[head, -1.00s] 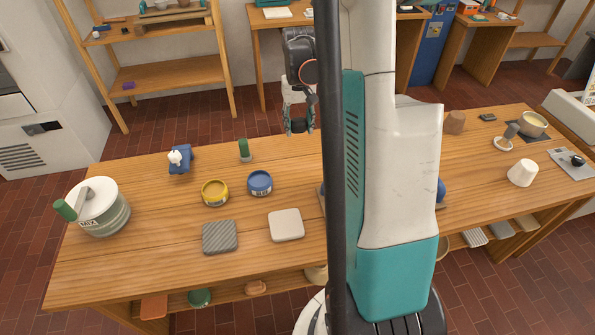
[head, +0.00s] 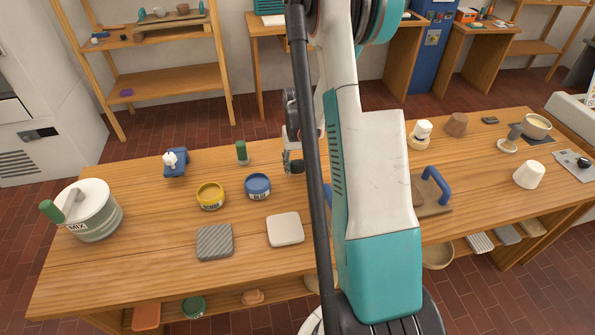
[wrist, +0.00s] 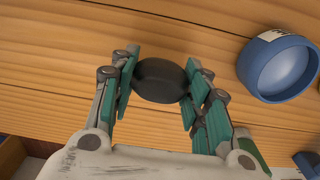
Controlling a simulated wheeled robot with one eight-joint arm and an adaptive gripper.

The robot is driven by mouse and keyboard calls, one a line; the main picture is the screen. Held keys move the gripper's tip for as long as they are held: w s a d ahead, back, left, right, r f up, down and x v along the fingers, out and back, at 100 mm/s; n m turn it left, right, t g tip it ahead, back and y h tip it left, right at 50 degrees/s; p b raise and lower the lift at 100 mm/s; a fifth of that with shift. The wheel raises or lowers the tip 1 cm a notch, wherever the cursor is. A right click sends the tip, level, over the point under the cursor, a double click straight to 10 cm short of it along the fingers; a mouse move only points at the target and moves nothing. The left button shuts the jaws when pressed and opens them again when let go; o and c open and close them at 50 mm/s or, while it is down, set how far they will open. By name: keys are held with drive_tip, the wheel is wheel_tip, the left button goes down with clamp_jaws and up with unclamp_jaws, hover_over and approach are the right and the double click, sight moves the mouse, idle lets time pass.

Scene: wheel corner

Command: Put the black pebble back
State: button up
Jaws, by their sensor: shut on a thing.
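The black pebble (wrist: 160,80) is a dark, smooth, rounded disc. In the wrist view it lies between the two teal fingers of my gripper (wrist: 160,85), which are shut on it from both sides. In the head view my gripper (head: 292,162) is low over the far part of the wooden table, right of the blue jar, partly behind my own arm and a dark post. The pebble cannot be made out there. Wood lies below the pebble in the wrist view; I cannot tell whether it touches.
The blue jar (head: 258,186) stands close to my gripper, with a yellow jar (head: 210,195) and a green-topped cylinder (head: 242,152) nearby. A pale square slab (head: 285,229) and a grey ribbed slab (head: 214,242) lie nearer. A blue-handled board (head: 432,202) is at right.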

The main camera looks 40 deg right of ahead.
drive_tip(key=shift+f, duration=1)
drive_tip(key=shift+f+b, duration=0.3)
drive_tip(key=shift+b, duration=0.25)
drive_tip(key=o, duration=0.9)
drive_tip(key=shift+o, duration=0.2)
drive_tip(key=shift+r+p, duration=0.25)
drive_tip(key=shift+p, duration=0.25)
drive_tip(key=r+p, duration=0.1)
drive_tip(key=r, duration=0.3)
drive_tip(key=r+p, duration=0.2)
drive_tip(key=r, duration=0.3)
drive_tip(key=w+r+p, duration=0.1)
drive_tip(key=r, duration=0.3)
drive_tip(key=shift+a+r, duration=0.1)
drive_tip(key=shift+r, duration=0.2)
